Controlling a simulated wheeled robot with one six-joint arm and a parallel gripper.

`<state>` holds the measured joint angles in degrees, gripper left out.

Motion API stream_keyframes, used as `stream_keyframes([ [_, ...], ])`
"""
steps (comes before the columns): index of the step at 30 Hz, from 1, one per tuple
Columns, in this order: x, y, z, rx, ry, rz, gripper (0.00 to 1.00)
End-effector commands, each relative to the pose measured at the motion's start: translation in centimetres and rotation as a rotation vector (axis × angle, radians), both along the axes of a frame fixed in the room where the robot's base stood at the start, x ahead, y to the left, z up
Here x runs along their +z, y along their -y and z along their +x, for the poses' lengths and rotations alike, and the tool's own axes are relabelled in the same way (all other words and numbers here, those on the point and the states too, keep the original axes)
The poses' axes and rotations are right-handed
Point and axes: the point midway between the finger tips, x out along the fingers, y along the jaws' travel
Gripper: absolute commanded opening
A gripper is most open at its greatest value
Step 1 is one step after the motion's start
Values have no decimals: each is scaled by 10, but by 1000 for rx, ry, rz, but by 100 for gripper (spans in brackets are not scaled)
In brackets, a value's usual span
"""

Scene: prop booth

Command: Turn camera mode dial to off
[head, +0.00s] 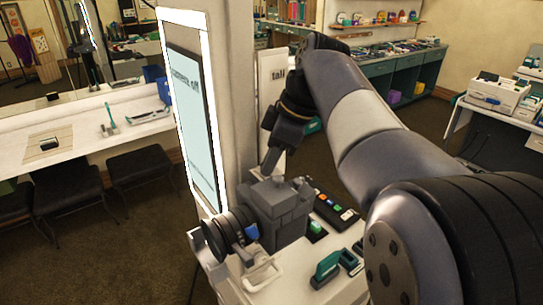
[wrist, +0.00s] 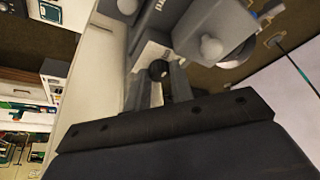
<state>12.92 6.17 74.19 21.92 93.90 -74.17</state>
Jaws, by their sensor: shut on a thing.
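A grey camera (head: 283,212) stands on the white counter with its dark lens (head: 228,234) facing left. My gripper (head: 268,171) reaches down to the camera's top from above, and its fingertips touch down there. In the wrist view, my gripper (wrist: 160,88) has its fingers close together at a small dark round knob (wrist: 158,70), which looks like the mode dial. The camera's grey body (wrist: 212,20) shows above it with a pale knob. The dial is mostly hidden in the head view, and its setting cannot be read.
A lit upright screen (head: 193,110) stands close left of my gripper, with tilted text that seems to end in "off". A green stapler (head: 327,267) and a dark strip with coloured buttons (head: 335,208) lie on the counter right of the camera. Stools (head: 140,168) stand left.

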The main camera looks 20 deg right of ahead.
Motion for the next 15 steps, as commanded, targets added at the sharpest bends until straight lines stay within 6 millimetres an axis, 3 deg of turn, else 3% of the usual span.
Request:
stream_keyframes([
  [9, 0, 0, 0, 2, 1, 1, 0],
  [10, 0, 0, 0, 1, 1, 1, 25],
  [15, 0, 0, 0, 1, 0, 0, 39],
])
